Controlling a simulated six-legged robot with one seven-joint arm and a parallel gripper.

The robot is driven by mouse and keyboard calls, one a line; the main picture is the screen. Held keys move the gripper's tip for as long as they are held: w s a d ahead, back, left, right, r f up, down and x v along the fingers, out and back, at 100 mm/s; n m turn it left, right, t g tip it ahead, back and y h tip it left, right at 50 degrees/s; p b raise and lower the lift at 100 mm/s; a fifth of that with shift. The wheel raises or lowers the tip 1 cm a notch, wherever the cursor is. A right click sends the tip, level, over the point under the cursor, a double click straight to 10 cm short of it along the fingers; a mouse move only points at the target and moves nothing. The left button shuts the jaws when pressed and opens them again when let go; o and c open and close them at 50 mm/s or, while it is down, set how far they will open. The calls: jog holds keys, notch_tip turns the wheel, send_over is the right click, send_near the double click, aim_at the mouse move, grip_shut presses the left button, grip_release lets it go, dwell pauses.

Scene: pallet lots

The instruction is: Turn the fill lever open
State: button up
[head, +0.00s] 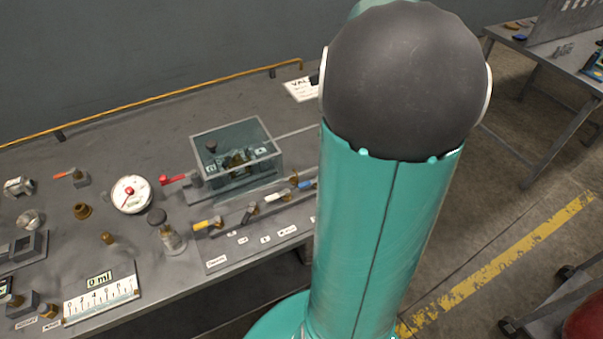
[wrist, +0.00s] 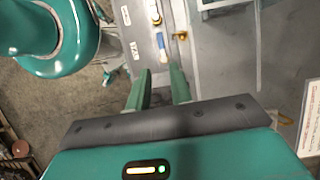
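A row of small levers stands on a grey strip along the bench front in the head view: a yellow-handled lever (head: 203,225), a black-handled lever (head: 248,213), a white-handled lever (head: 275,197) and a blue-handled lever (head: 304,184). Their labels are too small to read, so I cannot tell which is the fill lever. In the wrist view, my gripper (wrist: 161,78) is open and empty, its two green fingers apart. The blue handle (wrist: 162,46) shows beyond the fingertips, not touched. My arm hides the gripper in the head view.
A clear-walled tank (head: 237,150) stands behind the levers, with a red-handled lever (head: 172,180) beside it. A round gauge (head: 131,194), a bottle (head: 173,240) and a "0 ml" scale (head: 101,296) are to the left. My arm covers the bench's right part.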

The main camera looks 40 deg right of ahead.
aim_at(305, 184)
jog(key=x, duration=1.3)
jog(key=shift+f, duration=0.25)
grip_shut()
